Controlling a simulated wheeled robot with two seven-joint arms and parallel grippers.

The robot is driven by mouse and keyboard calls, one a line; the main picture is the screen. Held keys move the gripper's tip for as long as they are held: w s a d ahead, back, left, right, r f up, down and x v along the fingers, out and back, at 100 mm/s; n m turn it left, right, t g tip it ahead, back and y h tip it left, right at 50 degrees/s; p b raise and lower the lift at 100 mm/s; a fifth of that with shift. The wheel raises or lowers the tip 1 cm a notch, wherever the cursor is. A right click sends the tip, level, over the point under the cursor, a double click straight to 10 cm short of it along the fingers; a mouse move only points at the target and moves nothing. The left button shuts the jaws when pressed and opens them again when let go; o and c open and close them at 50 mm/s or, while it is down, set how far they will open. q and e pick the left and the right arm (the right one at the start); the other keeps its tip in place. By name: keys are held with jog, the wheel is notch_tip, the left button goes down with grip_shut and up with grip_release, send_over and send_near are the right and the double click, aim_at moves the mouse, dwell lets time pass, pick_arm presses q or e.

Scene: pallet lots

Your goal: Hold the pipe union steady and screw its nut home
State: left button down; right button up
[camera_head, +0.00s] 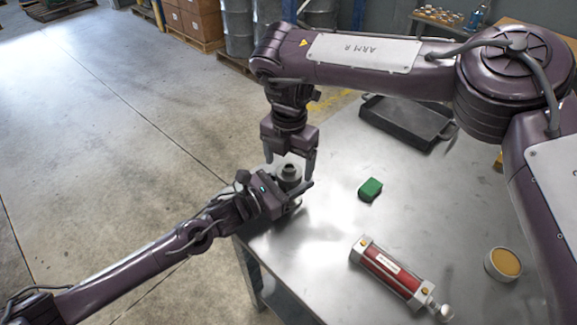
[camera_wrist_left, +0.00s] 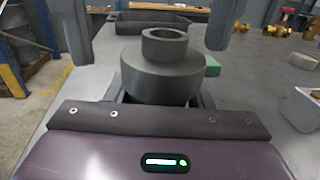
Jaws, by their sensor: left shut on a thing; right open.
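The pipe union (camera_head: 289,178) is a dark grey round fitting near the left edge of the metal table. In the left wrist view it (camera_wrist_left: 160,75) has a wide round body with a narrower open collar on top, and it stands upright. I cannot tell where the nut ends and the body begins. My left gripper (camera_head: 291,192) is shut on the union low down, from the side. My right gripper (camera_head: 290,163) points down just above the union, with its fingers apart on either side; in the left wrist view its fingertips (camera_wrist_left: 148,22) show left and right of the collar, not touching it.
A green block (camera_head: 370,189) lies right of the union. A red cylinder (camera_head: 393,270) and a round tin (camera_head: 502,264) are nearer the front. A black tray (camera_head: 407,121) stands at the back. The table's left edge is close to the union.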

pick_arm(q)
jog(key=shift+f, duration=0.1)
pick_arm(e)
notch_tip(320, 180, up, 10)
pick_arm(q)
jog(key=c, duration=0.6)
grip_release()
jog(key=b+v, duration=0.1)
jog(key=v, duration=0.5)
jog(key=shift+s+a+b, duration=0.2)
jog(key=shift+a+b, duration=0.1)
jog(key=shift+b, duration=0.05)
pick_arm(e)
jog(key=shift+f, duration=0.85)
pick_arm(q)
jog(key=shift+s+a, duration=0.3)
jog(key=shift+a, duration=0.1)
pick_arm(e)
jog(key=shift+f, duration=0.1)
